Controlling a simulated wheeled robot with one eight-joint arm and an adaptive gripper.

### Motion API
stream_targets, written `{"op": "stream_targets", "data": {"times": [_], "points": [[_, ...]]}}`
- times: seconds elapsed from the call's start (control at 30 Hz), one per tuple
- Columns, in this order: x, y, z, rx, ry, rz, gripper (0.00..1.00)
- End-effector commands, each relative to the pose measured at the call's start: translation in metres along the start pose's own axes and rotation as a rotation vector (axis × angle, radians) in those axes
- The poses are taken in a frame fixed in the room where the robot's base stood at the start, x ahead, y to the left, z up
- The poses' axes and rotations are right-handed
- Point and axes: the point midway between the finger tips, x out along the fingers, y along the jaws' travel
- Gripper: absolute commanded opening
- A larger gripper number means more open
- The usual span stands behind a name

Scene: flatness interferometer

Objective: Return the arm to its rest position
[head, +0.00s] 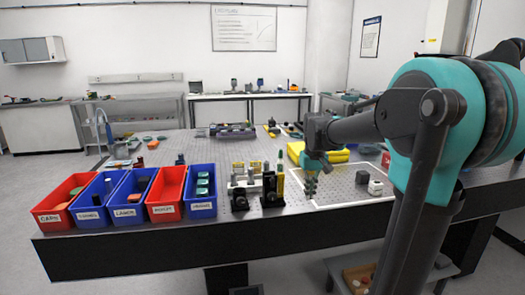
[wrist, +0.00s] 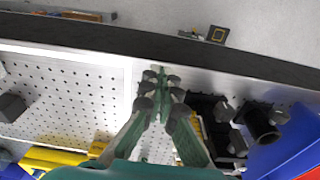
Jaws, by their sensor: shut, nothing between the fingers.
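My gripper (head: 311,172) hangs above the perforated table, over the left edge of a white-outlined area, in the head view. Its teal and grey fingers are together and hold nothing. In the wrist view my gripper (wrist: 158,85) points toward the table's edge, with its fingertips meeting near the white line. My arm reaches in from the right in the head view, with its large teal joint close to the camera.
Red and blue labelled bins (head: 167,196) stand at the table's left front. Black optical mounts (head: 272,188) stand left of my gripper. A yellow case (head: 335,154) lies behind it. Small dark and white blocks (head: 375,187) sit right, inside the outline (head: 340,204).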

Motion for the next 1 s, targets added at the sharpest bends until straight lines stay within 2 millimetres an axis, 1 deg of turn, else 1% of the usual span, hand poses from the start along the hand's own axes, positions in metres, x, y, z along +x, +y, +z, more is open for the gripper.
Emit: {"op": "stream_targets", "data": {"times": [0.03, 0.17, 0.27, 0.3, 0.37, 0.4, 0.5, 0.6, 0.67, 0.73, 1.0], "points": [[0.009, 0.001, 0.011, 0.008, 0.014, 0.001, 0.0], [0.035, 0.002, 0.043, 0.03, 0.058, 0.006, 0.0], [0.062, 0.002, 0.078, 0.056, 0.103, 0.01, 0.0], [0.075, 0.002, 0.095, 0.068, 0.125, 0.012, 0.0], [0.095, 0.002, 0.123, 0.086, 0.16, 0.015, 0.0], [0.108, 0.001, 0.141, 0.098, 0.183, 0.017, 0.0], [0.133, -0.001, 0.179, 0.123, 0.23, 0.02, 0.0], [0.15, -0.003, 0.204, 0.139, 0.262, 0.023, 0.0], [0.156, -0.003, 0.214, 0.145, 0.273, 0.023, 0.0], [0.159, -0.004, 0.219, 0.149, 0.281, 0.024, 0.0], [0.16, -0.004, 0.22, 0.15, 0.283, 0.024, 0.0]]}}
